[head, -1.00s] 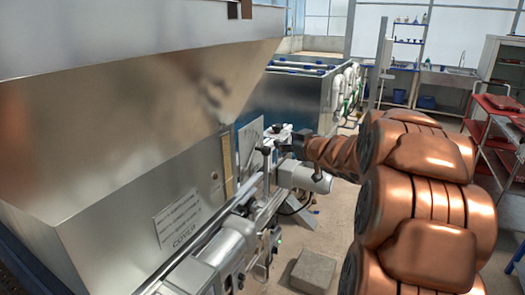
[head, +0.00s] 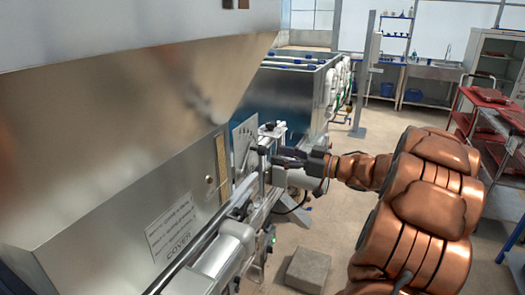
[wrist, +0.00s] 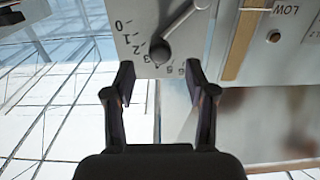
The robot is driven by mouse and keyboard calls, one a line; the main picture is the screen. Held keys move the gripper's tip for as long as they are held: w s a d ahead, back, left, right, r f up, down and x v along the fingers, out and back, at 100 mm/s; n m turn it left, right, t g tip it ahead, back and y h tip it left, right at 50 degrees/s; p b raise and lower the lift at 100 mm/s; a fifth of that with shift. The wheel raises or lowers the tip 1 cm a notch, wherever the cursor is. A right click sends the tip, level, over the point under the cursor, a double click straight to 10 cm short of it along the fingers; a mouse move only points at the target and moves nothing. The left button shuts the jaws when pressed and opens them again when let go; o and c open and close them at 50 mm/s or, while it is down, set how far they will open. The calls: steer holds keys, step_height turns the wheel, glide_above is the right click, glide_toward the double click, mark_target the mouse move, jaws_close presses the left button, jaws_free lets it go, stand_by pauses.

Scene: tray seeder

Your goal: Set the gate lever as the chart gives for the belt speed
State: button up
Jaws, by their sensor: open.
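The gate lever (wrist: 178,35) shows in the wrist view as a grey arm running from an upper right hub to a round knob at its lower left end. It lies over a pale scale plate (wrist: 143,12) with numerals from 0 along an arc. In the head view my gripper (head: 285,158) is beside the scale plate (head: 244,136). The chart cannot be identified.
A yellowish strip (head: 221,168) is beside the plate on the steel hopper (head: 140,125); LOW shows near it in the wrist view. A label (head: 172,228) reads COVER. A rail and motor housings line the machine. A grey block (head: 308,270) sits on the floor.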

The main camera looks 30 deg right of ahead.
mark_target(263, 151)
steer(key=shift+p+x, duration=0.7)
steer(key=shift+x, duration=2.5)
jaws_close()
